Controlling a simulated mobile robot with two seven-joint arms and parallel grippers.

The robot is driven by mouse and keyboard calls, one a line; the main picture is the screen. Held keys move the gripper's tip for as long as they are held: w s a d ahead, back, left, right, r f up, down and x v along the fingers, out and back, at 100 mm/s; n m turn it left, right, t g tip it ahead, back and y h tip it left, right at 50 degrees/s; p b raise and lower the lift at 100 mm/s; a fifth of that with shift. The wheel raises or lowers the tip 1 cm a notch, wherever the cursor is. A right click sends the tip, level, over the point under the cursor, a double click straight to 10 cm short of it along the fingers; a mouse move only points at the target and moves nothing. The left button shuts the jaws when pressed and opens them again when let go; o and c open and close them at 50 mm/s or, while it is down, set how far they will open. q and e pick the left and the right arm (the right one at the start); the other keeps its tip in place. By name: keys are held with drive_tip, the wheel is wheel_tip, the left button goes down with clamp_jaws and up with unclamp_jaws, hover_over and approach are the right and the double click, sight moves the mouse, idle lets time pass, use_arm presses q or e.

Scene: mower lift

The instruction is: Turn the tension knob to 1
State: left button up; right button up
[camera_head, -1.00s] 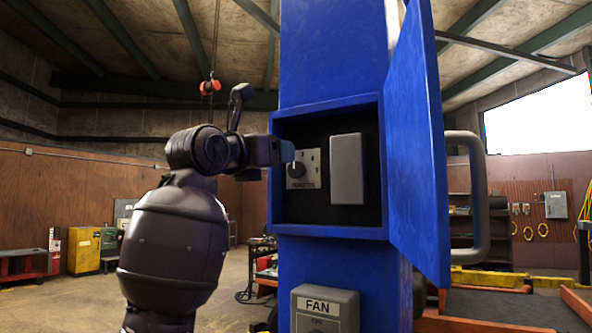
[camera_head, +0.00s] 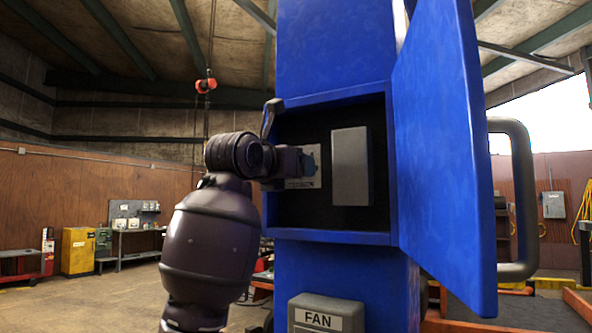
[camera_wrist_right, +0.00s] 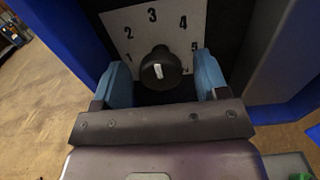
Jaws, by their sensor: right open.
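The tension knob (camera_wrist_right: 160,70) is a round black dial with a white pointer line, on a pale plate (camera_wrist_right: 130,25) marked 1 to 5. Its pointer aims up, roughly toward 3. My right gripper (camera_wrist_right: 161,66) is open, its two blue fingers on either side of the knob with a visible gap at each side. In the head view, the right gripper (camera_head: 308,160) reaches into the blue box and covers the knob; only part of the plate (camera_head: 302,183) shows. My left gripper is not in view.
The blue box (camera_head: 330,237) on the blue post has its door (camera_head: 440,150) swung open to the right, with a grey handle (camera_head: 525,200). A grey block (camera_head: 351,165) sits close right of the plate. A FAN box (camera_head: 325,313) is below.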

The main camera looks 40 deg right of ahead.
drive_tip(key=shift+w+d, duration=0.15)
drive_tip(key=shift+d, duration=0.35)
drive_tip(key=shift+a, duration=0.1)
drive_tip(key=shift+c, duration=0.7)
drive_tip(key=c, duration=0.8)
